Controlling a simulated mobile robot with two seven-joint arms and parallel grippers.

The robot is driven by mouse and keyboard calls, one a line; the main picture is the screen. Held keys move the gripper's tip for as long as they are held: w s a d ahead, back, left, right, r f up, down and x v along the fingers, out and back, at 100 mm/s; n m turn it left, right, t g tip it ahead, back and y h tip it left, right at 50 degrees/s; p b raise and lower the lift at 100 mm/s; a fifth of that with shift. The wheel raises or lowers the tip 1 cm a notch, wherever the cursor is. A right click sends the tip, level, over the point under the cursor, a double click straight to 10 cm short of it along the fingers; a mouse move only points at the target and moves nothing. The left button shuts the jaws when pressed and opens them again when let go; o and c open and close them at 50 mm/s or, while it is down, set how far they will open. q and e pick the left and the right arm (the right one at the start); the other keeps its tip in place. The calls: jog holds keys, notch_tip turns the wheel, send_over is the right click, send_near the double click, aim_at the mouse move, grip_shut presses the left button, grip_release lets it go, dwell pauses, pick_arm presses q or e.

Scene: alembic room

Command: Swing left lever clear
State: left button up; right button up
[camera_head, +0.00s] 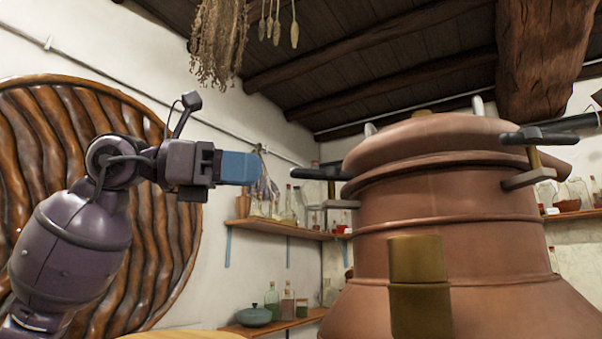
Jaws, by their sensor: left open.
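The copper still (450,235) fills the right side of the head view, with a domed lid (440,140) on top. The left lever (321,173) has a black handle and sticks out to the left from the lid's rim. A grey bracket (341,204) is below it. A second lever (540,135) with a dark handle is on the right of the lid, by a brass post. My left gripper (242,168) has blue fingers pointing right, is open and empty, and appears left of the left lever with a visible gap. My right gripper is not in view.
Wooden shelves with bottles (290,232) stand on the wall behind. A green pot (254,315) sits on the lower shelf. Dried herbs (218,40) hang from above. A large round wooden piece (60,110) is behind my left arm. A dark pipe (578,122) is at far right.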

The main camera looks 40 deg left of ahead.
aim_at(301, 173)
pick_arm(q)
jog(key=shift+x, duration=4.05)
grip_shut()
